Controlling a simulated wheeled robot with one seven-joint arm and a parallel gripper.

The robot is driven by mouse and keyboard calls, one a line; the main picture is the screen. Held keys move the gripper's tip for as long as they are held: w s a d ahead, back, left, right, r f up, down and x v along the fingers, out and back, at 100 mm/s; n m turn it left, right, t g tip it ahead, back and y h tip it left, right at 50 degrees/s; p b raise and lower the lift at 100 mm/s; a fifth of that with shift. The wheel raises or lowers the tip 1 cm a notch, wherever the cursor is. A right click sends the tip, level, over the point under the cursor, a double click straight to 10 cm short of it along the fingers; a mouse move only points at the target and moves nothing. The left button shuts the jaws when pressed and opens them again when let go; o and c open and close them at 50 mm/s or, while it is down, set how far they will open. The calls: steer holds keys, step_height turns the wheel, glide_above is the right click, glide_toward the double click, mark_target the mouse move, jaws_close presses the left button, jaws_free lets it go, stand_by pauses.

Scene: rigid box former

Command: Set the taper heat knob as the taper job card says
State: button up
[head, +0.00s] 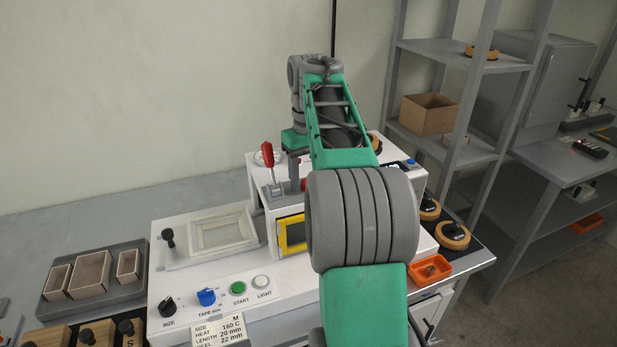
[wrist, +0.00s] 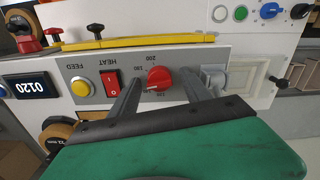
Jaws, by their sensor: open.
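The red heat knob (wrist: 159,79) sits on the light panel in the wrist view, with the panel and its lettering upside down. Scale marks including 180 and 200 show around it; its pointer direction is too small to tell. My gripper (wrist: 160,82) is open, one finger on each side of the knob; contact is not visible. The job card (head: 218,331) at the lower front of the machine in the head view reads size M, heat 160 C, 20 mm and 22 mm. My arm hides the knob in the head view.
Beside the knob are a red HEAT rocker switch (wrist: 112,84), a yellow FEED button (wrist: 81,87) and a small digital display (wrist: 28,86). A yellow-edged guard (wrist: 140,42) runs along the panel.

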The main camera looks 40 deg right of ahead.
step_height(320, 180, up, 8)
steer(key=p, duration=0.7)
steer(key=shift+f, duration=0.1)
steer(key=s+a+f+t, duration=0.1)
steer(key=s+a+f, duration=0.15)
steer(key=a, duration=0.55)
steer(key=s+a+f+t, duration=0.1)
steer(key=s+a+f, duration=0.15)
steer(key=a, duration=0.65)
steer(key=s+a+f+n+t, duration=0.1)
steer(key=s+a+f, duration=0.5)
steer(key=s+f, duration=0.2)
steer(key=shift+s+a+t, duration=0.3)
steer(key=shift+s, duration=0.35)
